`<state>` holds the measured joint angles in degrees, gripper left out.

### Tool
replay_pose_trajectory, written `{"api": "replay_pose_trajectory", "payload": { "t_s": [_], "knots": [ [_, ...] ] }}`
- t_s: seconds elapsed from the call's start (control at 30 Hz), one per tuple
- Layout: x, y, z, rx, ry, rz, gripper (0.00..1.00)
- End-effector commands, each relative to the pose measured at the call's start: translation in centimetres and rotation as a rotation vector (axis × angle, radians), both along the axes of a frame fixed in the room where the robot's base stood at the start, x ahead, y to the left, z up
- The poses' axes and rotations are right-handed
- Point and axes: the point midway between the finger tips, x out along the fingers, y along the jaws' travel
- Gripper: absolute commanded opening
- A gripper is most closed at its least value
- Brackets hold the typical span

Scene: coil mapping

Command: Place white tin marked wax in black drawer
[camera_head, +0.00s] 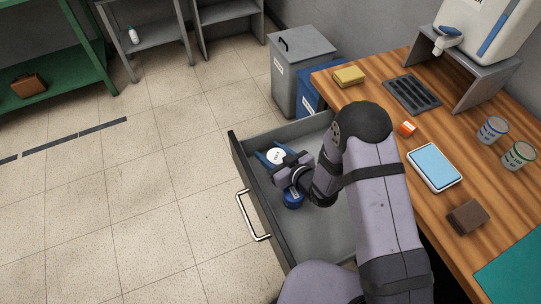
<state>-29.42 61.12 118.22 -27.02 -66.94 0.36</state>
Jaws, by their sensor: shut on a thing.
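The black drawer (240,168) is pulled open at the left side of the wooden bench, with its metal handle (251,216) facing left. My gripper (274,160) is over the drawer's front part, its blue fingers closed around a round white tin (276,155). The tin has dark lettering on its top, too small to read for certain. The arm hides part of the drawer's inside. I cannot tell whether the tin touches the drawer floor.
A dark blue round object (293,199) is in the drawer beside my gripper.

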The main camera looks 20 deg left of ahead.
Motion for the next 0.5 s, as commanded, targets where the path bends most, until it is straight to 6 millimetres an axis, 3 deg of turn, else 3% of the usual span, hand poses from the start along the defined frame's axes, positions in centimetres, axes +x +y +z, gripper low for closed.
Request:
{"api": "replay_pose_trajectory", "payload": {
  "t_s": [0.2,0.5],
  "knots": [
    [0.0,0.0,-2.1,-0.001,-0.001,0.0,0.23],
    [0.0,0.0,-2.3,0.0,-0.002,-0.001,0.23]
  ]
}}
